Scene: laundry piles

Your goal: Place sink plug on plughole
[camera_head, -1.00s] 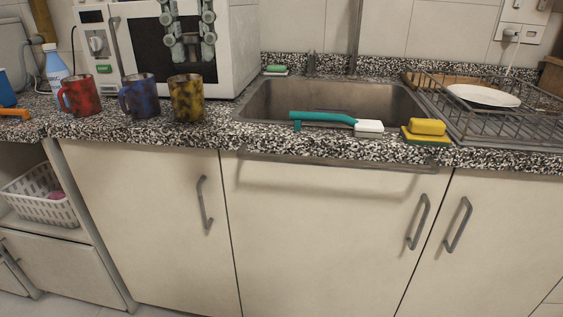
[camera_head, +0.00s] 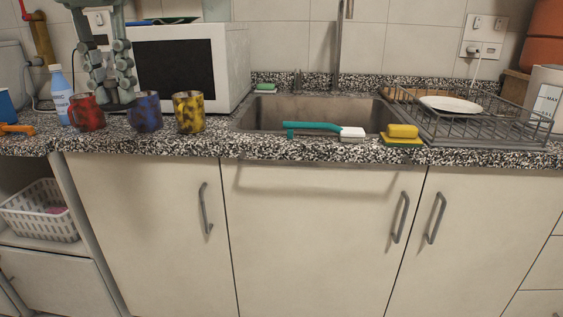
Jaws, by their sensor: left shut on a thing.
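My left gripper (camera_head: 113,94) hangs in front of the microwave's left side, above and behind the red and blue mugs. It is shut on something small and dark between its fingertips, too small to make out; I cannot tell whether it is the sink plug. No sink plug shows clearly anywhere else. The metal sink (camera_head: 285,112) is set into the speckled counter, well to the right of the gripper. Its plughole is hidden behind the front rim. My right gripper is not in view.
Red (camera_head: 87,113), blue (camera_head: 145,112) and yellow (camera_head: 188,112) mugs stand left of the sink, before the microwave (camera_head: 178,65). A teal brush (camera_head: 312,127) and sponges (camera_head: 402,132) lie along the sink's front edge. A dish rack (camera_head: 480,118) stands at right.

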